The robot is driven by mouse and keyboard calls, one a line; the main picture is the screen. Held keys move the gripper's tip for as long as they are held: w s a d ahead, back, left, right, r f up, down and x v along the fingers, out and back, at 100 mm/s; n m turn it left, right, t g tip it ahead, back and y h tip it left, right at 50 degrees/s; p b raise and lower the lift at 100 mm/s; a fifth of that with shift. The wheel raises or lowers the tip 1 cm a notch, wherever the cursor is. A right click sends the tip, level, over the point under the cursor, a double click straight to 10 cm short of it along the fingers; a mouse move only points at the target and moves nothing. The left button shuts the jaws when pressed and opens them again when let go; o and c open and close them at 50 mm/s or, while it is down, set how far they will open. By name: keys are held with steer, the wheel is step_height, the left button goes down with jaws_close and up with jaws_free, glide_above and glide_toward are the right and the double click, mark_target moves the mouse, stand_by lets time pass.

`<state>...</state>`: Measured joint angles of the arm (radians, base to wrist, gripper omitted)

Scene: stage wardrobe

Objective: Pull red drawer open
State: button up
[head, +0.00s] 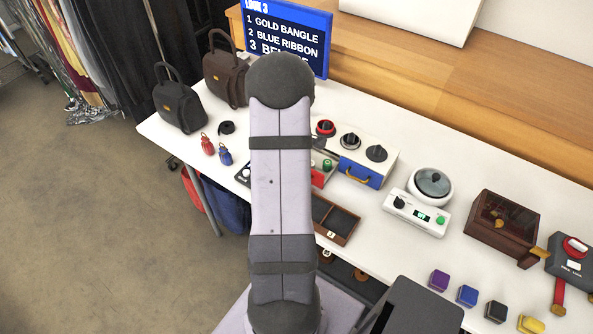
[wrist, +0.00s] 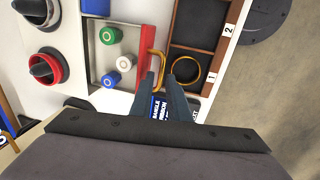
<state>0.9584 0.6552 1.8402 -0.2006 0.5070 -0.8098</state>
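The red drawer (head: 319,178) stands pulled out of its white cabinet, partly hidden behind my arm in the head view. In the wrist view its red front (wrist: 145,48) and open inside show, with a green, a white and a blue spool in it. Its gold handle (wrist: 161,62) arches out from the front. My gripper (wrist: 161,75) is at the handle, its two fingers apart with part of the handle between their tips. I cannot tell whether either finger touches it. My gripper is hidden in the head view.
A dark wooden tray (wrist: 174,30) lies beside the drawer front; its compartment 1 holds a gold bangle (wrist: 203,72). The blue drawer (head: 361,180) is shut beside the red one. Knobs (head: 376,153) stand on the cabinet top. A white control box (head: 416,213) stands to the right.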

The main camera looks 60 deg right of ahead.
steer(key=shift+a+r+b, duration=0.15)
steer(key=shift+r, duration=0.75)
steer(key=shift+a+r+b, duration=0.1)
steer(key=shift+a+r, duration=0.1)
steer(key=shift+r, duration=0.75)
steer(key=shift+a+r+b, duration=0.15)
steer(key=shift+r, duration=0.75)
steer(key=s+a+f+m+g+y, duration=0.1)
steer(key=s+a+f+m+y, duration=0.15)
steer(key=a+m, duration=0.35)
steer(key=s+a+f+m+y, duration=0.1)
steer(key=s+a+m, duration=0.25)
steer(key=a, duration=0.45)
steer(key=w+a+r+n, duration=0.1)
steer(key=a+r+n, duration=0.1)
steer(key=a, duration=0.6)
steer(key=w+a+r+n+h, duration=0.1)
steer(key=a+r+n, duration=0.2)
steer(key=a, duration=0.4)
steer(key=w+a+r+n+t, duration=0.1)
steer(key=a+n, duration=0.3)
steer(key=a, duration=0.4)
steer(key=shift+w+a+r+p, duration=0.35)
steer(key=shift+w+r, duration=0.05)
steer(key=shift+r, duration=0.3)
steer(key=shift+h, duration=0.25)
